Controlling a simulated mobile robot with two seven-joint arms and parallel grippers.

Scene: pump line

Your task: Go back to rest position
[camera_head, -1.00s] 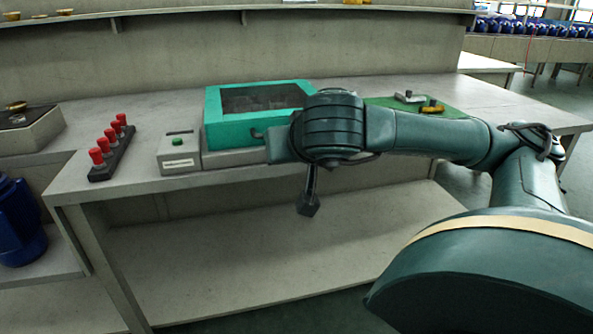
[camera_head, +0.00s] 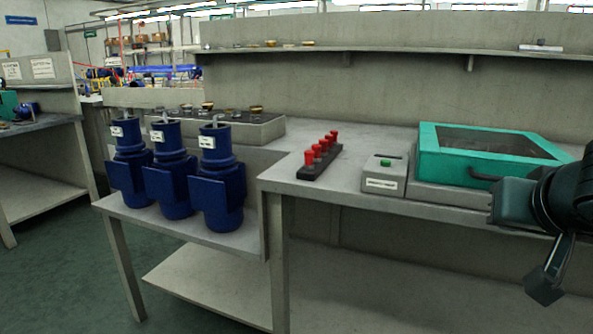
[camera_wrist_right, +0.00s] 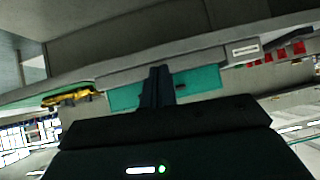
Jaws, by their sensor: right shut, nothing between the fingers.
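My right arm comes in at the right edge of the head view, in front of the bench. Its dark gripper (camera_head: 545,284) hangs down in front of the bench's front edge, with its fingers close together. In the right wrist view the gripper (camera_wrist_right: 158,75) shows with its fingers together and nothing between them. The teal lidded box (camera_head: 490,152) on the bench is behind the arm, and it also shows in the wrist view (camera_wrist_right: 205,79). My left gripper is in neither view.
Three blue pumps (camera_head: 170,175) stand on a lower table at left. Open floor (camera_head: 60,270) lies at far left.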

